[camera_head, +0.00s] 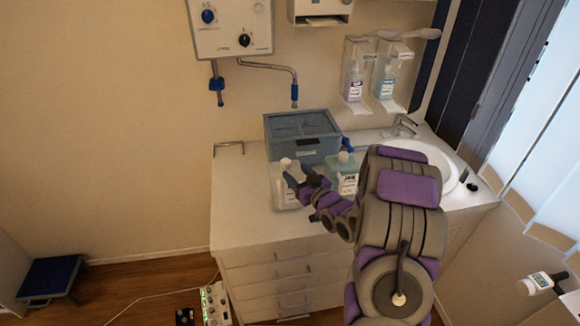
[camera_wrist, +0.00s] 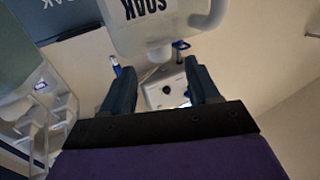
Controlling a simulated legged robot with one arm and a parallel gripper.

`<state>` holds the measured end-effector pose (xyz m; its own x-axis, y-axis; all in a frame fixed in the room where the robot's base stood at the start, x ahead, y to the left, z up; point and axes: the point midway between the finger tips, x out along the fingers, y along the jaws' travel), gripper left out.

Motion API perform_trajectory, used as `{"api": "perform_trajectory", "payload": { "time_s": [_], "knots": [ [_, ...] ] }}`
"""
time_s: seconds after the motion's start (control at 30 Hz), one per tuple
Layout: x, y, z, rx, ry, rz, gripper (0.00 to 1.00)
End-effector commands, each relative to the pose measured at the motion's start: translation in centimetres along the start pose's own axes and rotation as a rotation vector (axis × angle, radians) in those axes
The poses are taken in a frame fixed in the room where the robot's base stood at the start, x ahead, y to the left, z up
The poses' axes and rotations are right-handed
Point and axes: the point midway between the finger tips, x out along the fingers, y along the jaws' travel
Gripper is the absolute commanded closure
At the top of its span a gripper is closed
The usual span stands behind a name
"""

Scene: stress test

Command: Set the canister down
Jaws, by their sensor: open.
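A whitish canister (camera_head: 284,194) with a pale cap appears to stand on the white counter (camera_head: 245,215), in front of the grey-blue box. My gripper (camera_head: 298,181) is at its right side and hides part of it. In the wrist view a white canister (camera_wrist: 150,30) with dark lettering and a handle lies beyond my open fingers (camera_wrist: 158,72), with a gap between them. I cannot tell whether a finger touches it. A second, greenish canister (camera_head: 346,178) with a printed label stands just right of my gripper, partly behind my arm.
The grey-blue box (camera_head: 302,137) stands at the back of the counter. A sink (camera_head: 433,160) with a tap (camera_head: 404,126) is at the right. Two bottles (camera_head: 354,85) hang in wall holders above. A dark step stool (camera_head: 50,278) is on the floor.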

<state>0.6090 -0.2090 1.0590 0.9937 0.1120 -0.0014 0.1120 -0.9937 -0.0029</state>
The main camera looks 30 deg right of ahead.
Motion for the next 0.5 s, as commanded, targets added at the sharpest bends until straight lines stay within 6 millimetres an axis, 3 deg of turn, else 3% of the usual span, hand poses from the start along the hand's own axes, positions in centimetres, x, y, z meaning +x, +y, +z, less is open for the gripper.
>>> {"api": "perform_trajectory", "payload": {
  "time_s": [0.2,0.5],
  "knots": [
    [-4.0,0.0,-0.1,-0.001,-0.002,0.001,0.4],
    [-6.3,-0.1,0.0,-0.001,-0.001,0.0,0.4]
  ]
}}
